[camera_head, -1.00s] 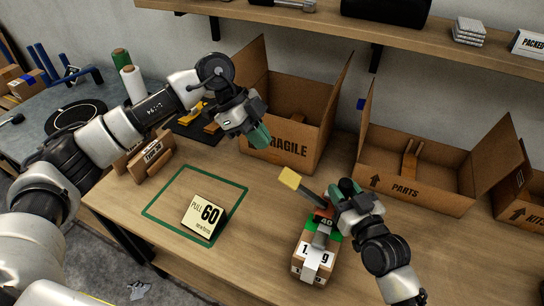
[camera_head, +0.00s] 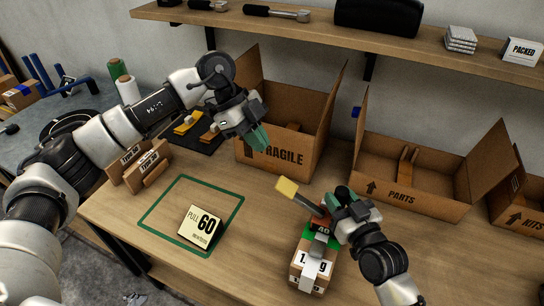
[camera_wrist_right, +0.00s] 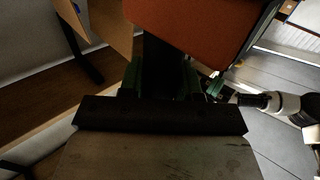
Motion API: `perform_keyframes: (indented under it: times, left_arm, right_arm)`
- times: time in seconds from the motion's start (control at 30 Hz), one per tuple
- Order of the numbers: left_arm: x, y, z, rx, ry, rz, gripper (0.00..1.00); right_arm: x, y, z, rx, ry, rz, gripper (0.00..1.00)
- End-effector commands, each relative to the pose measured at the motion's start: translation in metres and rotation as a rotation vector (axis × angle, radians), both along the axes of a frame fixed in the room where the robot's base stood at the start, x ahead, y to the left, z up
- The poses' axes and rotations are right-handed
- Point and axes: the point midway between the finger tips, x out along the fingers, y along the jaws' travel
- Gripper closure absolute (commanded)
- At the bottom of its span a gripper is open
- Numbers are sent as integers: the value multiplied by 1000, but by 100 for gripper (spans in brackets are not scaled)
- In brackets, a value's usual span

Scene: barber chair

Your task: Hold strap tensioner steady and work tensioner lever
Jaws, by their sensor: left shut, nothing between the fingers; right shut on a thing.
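The strap tensioner (camera_head: 318,216), with red and dark parts, sits on a strapped cardboard box (camera_head: 312,262) at the front right of the table. Its grey lever slopes up and left to a yellow handle (camera_head: 287,188). My right gripper (camera_head: 333,203) is shut on the tensioner from the right; the arm partly hides the grip. In the right wrist view, its green fingers (camera_wrist_right: 160,82) stand either side of a dark part, with an orange-red surface above. My left gripper (camera_head: 260,142) is shut and empty, up and left of the yellow handle and apart from it.
A green-outlined square (camera_head: 161,211) with a "PULL 60" sign (camera_head: 202,226) lies left of the tensioner. Open cartons marked FRAGILE (camera_head: 272,155) and PARTS (camera_head: 400,196) stand behind. A shelf (camera_head: 320,31) runs above. Brown packages (camera_head: 140,163) lie left.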

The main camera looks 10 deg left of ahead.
Motion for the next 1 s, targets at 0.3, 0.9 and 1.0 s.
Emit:
perform_keyframes:
  times: [0.3,0.9,1.0]
  left_arm:
    - [-2,-81,17,140,-170,-771,100]
    - [4,-112,56,323,-190,-1489,100]
    - [4,-112,56,322,-190,-1488,100]
  right_arm:
    - [0,1,0,2,1,1,100]
    - [0,0,0,1,1,1,100]
    - [0,0,0,1,1,1,100]
